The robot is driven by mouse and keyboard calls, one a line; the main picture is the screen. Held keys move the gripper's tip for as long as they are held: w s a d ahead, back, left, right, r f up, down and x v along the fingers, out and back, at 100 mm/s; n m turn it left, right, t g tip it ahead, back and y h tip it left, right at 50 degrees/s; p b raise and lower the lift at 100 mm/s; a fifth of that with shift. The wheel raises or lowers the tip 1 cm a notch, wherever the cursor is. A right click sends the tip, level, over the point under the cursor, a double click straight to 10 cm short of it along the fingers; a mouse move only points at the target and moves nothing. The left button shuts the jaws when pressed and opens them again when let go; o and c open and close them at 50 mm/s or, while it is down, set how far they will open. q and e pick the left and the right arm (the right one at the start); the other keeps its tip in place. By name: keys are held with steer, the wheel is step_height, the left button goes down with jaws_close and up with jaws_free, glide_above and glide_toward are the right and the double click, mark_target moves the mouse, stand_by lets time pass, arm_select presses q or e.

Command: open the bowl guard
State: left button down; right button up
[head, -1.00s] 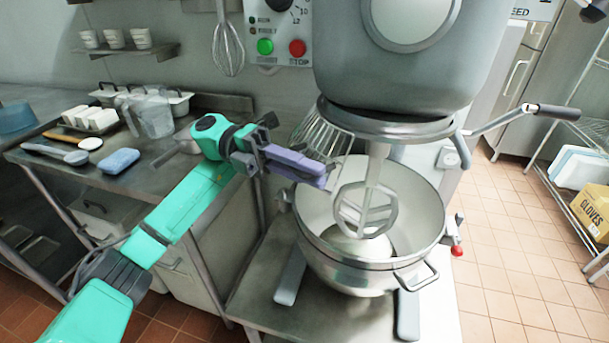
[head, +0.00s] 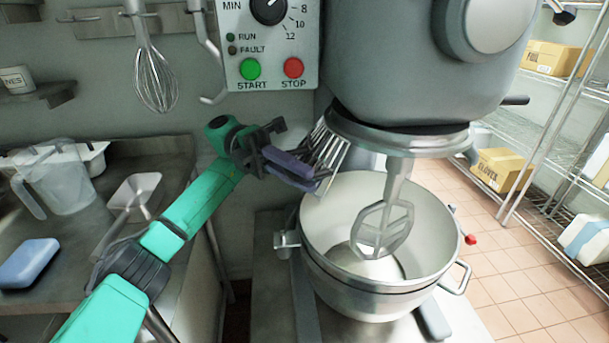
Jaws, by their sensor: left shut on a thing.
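The bowl guard (head: 330,150) is a wire cage below the mixer head, showing on the left side of the mixer above the bowl rim. My left gripper (head: 308,178) reaches in from the left and is shut on the guard's lower left edge. The exact contact is partly hidden by the dark purple fingers. The steel mixer bowl (head: 440,235) stands below, with the flat beater (head: 385,228) hanging into it. The front of the bowl is open to view. My right gripper is not in view.
The mixer head (head: 400,70) is above the guard. The control panel (head: 267,45) with green and red buttons is behind my left gripper. A steel counter at left holds a clear jug (head: 62,182) and a blue sponge (head: 28,262). A hanging whisk (head: 155,75) is at upper left.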

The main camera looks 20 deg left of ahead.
arm_select(q)
steer(key=shift+r, duration=0.2)
steer(key=c, duration=0.9)
jaws_free()
steer(key=shift+s+d, duration=0.1)
steer(key=shift+d, duration=0.1)
steer(key=shift+a+f, duration=0.1)
steer(key=shift+f, duration=0.05)
